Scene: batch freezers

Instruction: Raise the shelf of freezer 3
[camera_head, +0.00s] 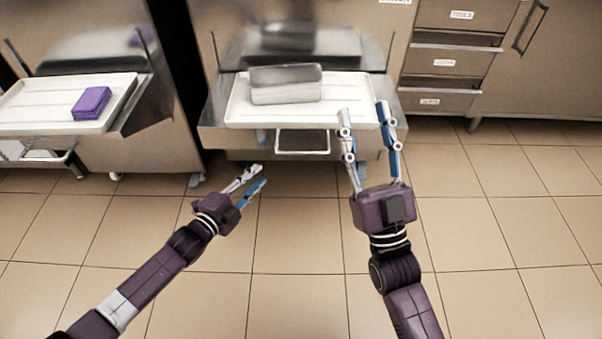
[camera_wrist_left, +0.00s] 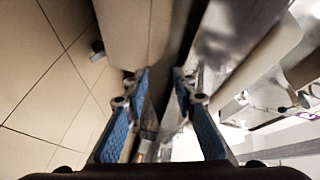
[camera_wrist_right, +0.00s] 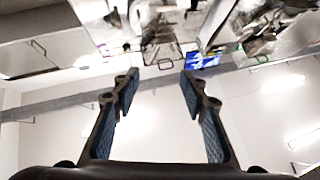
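The freezer (camera_head: 300,16) straight ahead has a steel shelf (camera_head: 215,140) at its front, with a white tray (camera_head: 240,110) on it. A metal pan (camera_head: 286,85) stands on the tray. A rectangular loop handle (camera_head: 302,151) hangs below the shelf's front edge. No freezer number is readable. My left gripper (camera_head: 260,175) is low in front of the shelf, left of the handle. It is open and empty, as the left wrist view (camera_wrist_left: 162,75) shows. My right gripper (camera_head: 363,109) is open and empty; its fingers overlap the tray's right end in the head view. I cannot tell whether they touch it.
Another freezer (camera_head: 90,40) stands at the left, with a white tray (camera_head: 50,115) and a purple box (camera_head: 91,103) on it. Steel drawers (camera_head: 445,62) stand at the right. The tiled floor (camera_head: 500,240) is clear.

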